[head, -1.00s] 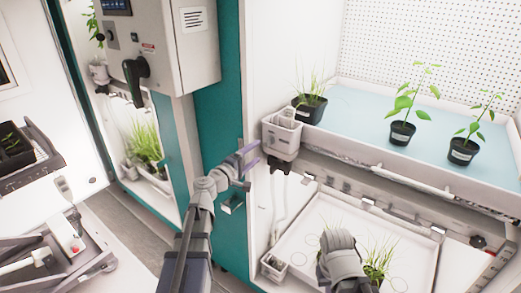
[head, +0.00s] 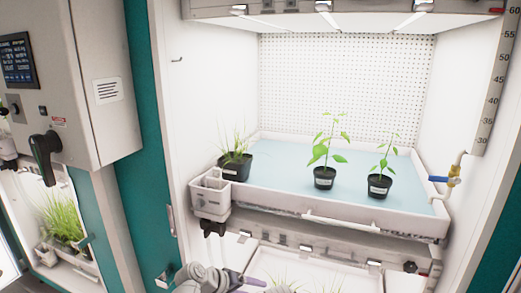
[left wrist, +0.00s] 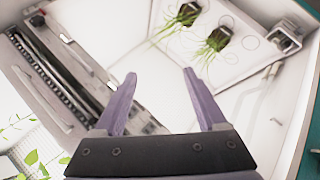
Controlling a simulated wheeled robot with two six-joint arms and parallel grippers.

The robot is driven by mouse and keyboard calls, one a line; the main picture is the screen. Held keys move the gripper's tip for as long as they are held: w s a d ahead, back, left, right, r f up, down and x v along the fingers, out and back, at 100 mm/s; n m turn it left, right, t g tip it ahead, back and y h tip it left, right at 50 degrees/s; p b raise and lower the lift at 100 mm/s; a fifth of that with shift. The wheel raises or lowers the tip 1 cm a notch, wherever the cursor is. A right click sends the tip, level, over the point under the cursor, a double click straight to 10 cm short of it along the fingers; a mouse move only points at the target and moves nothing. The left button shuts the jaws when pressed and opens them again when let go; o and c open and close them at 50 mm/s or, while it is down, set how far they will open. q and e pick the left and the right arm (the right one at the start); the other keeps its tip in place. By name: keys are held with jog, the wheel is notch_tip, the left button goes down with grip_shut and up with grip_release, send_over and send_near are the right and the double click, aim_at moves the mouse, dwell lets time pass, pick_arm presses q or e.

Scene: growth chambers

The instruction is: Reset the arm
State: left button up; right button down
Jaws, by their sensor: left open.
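My left gripper (left wrist: 159,73) shows in the left wrist view with its two purple fingers apart and nothing between them. My right gripper is not seen; only a bit of grey arm shows at the bottom edge beside the left gripper.
The upper tray (head: 405,222) holds three potted plants, with a white box (head: 211,200) at its front left corner. A lower tray (left wrist: 235,62) holds grassy pots. A control cabinet (head: 105,90) stands at left; a blue-handled valve (head: 446,181) is at right.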

pick_arm(q)
jog(key=s+a+f+m+g+y, duration=0.1)
jog(key=s+f+m+g+y, duration=0.1)
jog(key=s, duration=0.6)
jog(key=s+a+f+m+g+y, duration=0.1)
jog(key=s+f+m+g+y, duration=0.2)
jog(key=s+f+y, duration=0.2)
jog(key=s+y, duration=0.2)
jog(key=s, duration=0.1)
jog(key=shift+a+f+m+g, duration=0.15)
jog(key=shift+a+m+g, duration=0.15)
jog(key=shift+a, duration=0.1)
